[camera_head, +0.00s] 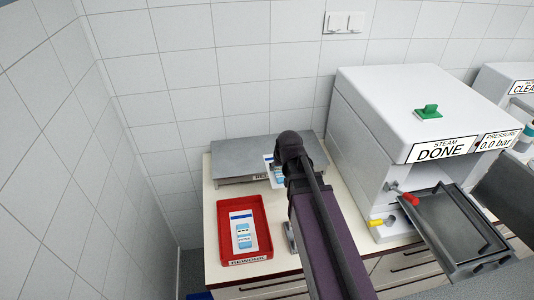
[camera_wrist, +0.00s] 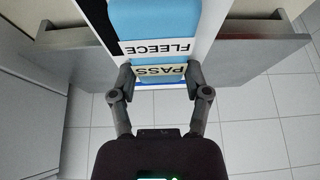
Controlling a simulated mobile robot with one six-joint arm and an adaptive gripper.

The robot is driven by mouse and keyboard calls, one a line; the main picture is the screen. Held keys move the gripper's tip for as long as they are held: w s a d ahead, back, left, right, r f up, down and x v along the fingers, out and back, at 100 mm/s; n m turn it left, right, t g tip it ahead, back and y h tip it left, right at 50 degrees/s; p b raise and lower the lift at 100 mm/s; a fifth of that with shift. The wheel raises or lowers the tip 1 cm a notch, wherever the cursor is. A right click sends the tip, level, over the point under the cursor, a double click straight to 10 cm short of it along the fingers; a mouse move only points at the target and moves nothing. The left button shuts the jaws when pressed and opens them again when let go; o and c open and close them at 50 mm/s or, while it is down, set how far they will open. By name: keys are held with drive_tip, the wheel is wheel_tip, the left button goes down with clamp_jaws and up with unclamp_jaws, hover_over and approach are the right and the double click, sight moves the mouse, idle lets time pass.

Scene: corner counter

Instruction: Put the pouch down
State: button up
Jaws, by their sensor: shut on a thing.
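My gripper (camera_wrist: 158,78) is shut on a white and blue pouch (camera_wrist: 165,18) in the wrist view. The pouch carries the words FLEECE and PASS, upside down there; its far end runs out of the picture. In the head view a white and blue part of the pouch (camera_head: 268,168) shows beside my dark arm, at the right half of a grey metal platform (camera_head: 232,159). My arm hides the fingers there. I cannot tell whether the pouch touches the platform. The platform's front label is partly covered.
A red tray (camera_head: 214,240) marked REWORK stands in front of the platform, with another white and blue pouch (camera_head: 242,232) in it. A white steam machine (camera_head: 390,110) reading DONE stands to the right, its grey tray (camera_head: 455,225) out in front. Tiled walls close the back and left.

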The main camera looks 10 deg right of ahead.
drive_tip(key=shift+s+a, duration=0.1)
drive_tip(key=shift+a, duration=0.35)
drive_tip(key=b, duration=0.1)
approach(268, 152)
drive_tip(key=x, duration=0.3)
drive_tip(key=shift+w+r, duration=0.15)
drive_tip(key=shift+w, duration=0.1)
drive_tip(key=shift+w, duration=0.6)
drive_tip(key=shift+f+b, duration=1.8)
drive_tip(key=shift+b, duration=0.2)
drive_tip(key=shift+f, duration=0.15)
